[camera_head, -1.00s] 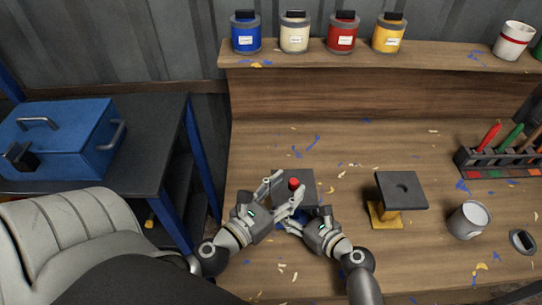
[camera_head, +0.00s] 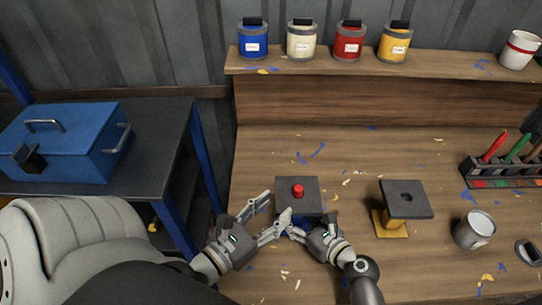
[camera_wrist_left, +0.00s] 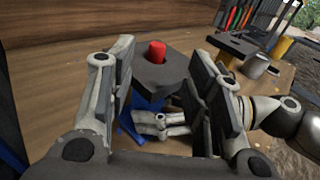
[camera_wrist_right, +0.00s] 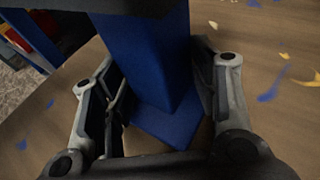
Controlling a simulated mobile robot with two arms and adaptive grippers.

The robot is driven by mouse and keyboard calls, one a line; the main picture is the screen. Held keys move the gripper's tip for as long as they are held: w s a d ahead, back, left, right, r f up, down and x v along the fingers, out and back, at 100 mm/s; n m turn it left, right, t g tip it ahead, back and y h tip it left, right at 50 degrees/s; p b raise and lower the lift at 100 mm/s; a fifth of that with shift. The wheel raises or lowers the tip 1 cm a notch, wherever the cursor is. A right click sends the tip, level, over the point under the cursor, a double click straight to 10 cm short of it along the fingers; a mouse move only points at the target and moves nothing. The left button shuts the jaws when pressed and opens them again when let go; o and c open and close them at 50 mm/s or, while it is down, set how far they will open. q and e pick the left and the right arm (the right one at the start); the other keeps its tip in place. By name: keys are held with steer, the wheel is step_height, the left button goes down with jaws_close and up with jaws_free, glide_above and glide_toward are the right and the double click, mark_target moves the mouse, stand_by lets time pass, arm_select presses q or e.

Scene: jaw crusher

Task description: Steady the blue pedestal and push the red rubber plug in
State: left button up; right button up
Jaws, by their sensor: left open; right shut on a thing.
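The blue pedestal (camera_wrist_right: 150,60) stands on the bench with a dark square top (camera_head: 312,205). The red rubber plug (camera_head: 298,190) stands upright at the middle of that top, and it also shows in the left wrist view (camera_wrist_left: 157,50); how deep it sits is hidden. My right gripper (camera_head: 290,226) is shut on the blue pedestal's column below the top, with one finger on each side in the right wrist view (camera_wrist_right: 160,95). My left gripper (camera_head: 277,213) is open and empty, to the left of and near the pedestal, its fingers apart and not touching the plug.
A yellow pedestal (camera_head: 391,222) with a dark, holed top stands to the right. Beyond it are a grey cup (camera_head: 474,232) and a rack of coloured tools (camera_head: 505,172). Several paint jars line the back shelf (camera_head: 430,66). A blue toolbox (camera_head: 65,142) sits on the left table.

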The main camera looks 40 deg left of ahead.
steer(key=shift+s+d+f, duration=0.15)
steer(key=shift+s+f, duration=0.1)
steer(key=shift+f, duration=0.35)
steer(key=o, duration=0.8)
steer(key=shift+c, duration=0.2)
steer(key=shift+o, duration=0.4)
steer(key=shift+w, duration=0.1)
steer(key=shift+d+r, duration=0.1)
steer(key=shift+d, duration=0.25)
steer(key=v, duration=0.7)
steer(key=r+v, duration=0.1)
steer(key=v, duration=0.3)
steer(key=shift+a, duration=0.15)
